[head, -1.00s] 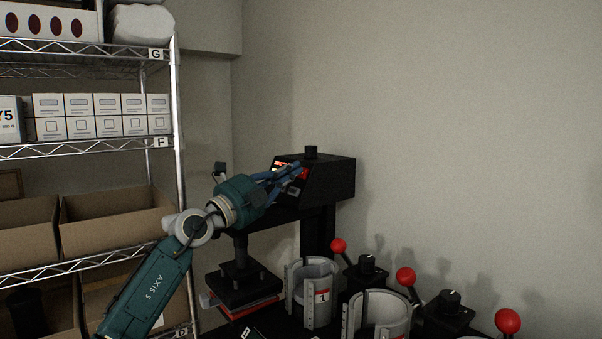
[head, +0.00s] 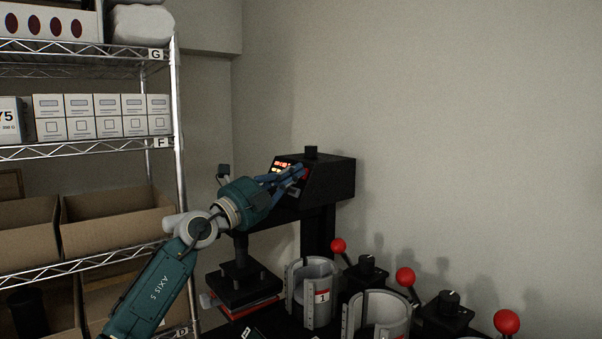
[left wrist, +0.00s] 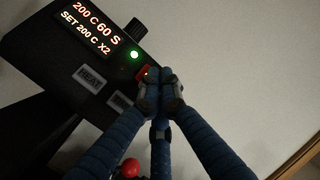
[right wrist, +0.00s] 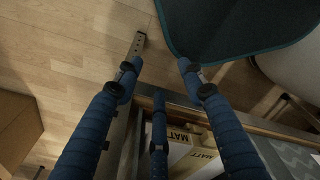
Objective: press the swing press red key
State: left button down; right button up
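The swing press (head: 330,182) is black and stands against the wall in the head view. Its lit display (left wrist: 88,30) reads 200 C 60 S, SET 200 C X2 in the left wrist view, beside a green light (left wrist: 134,55). The red key (left wrist: 143,72) is partly hidden behind my left fingertips. My left gripper (head: 300,173) is shut with nothing seen between its fingers; its tips, also in the left wrist view (left wrist: 160,80), overlap the key's right side. I cannot tell whether they touch it. My right gripper (right wrist: 158,72) is open and empty, away from the press.
Mug presses with red ball levers (head: 405,277) stand in a row right of the swing press. A wire shelf (head: 90,148) with boxes stands at left. The wall right of the press is bare. Below my right gripper are wooden flooring and white boxes (right wrist: 190,160).

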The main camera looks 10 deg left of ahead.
pick_arm(q)
jog(key=shift+w+d+f, duration=0.1)
jog(key=shift+w+d, duration=0.05)
jog(key=shift+w, duration=0.05)
dwell(0.3)
jog(key=shift+s+p, duration=0.1)
jog(key=shift+p, duration=0.3)
jog(key=shift+s+a+r+p, duration=0.3)
jog(key=shift+s+a+p, duration=0.1)
jog(key=shift+p, duration=0.05)
jog(key=shift+s+a+r+p, duration=0.75)
jog(key=shift+s+a+p, duration=0.05)
jog(key=shift+s+p, duration=0.25)
jog(key=shift+s+a+r+p, duration=0.7)
jog(key=shift+s+a+p, duration=0.1)
jog(key=shift+s+p, duration=0.2)
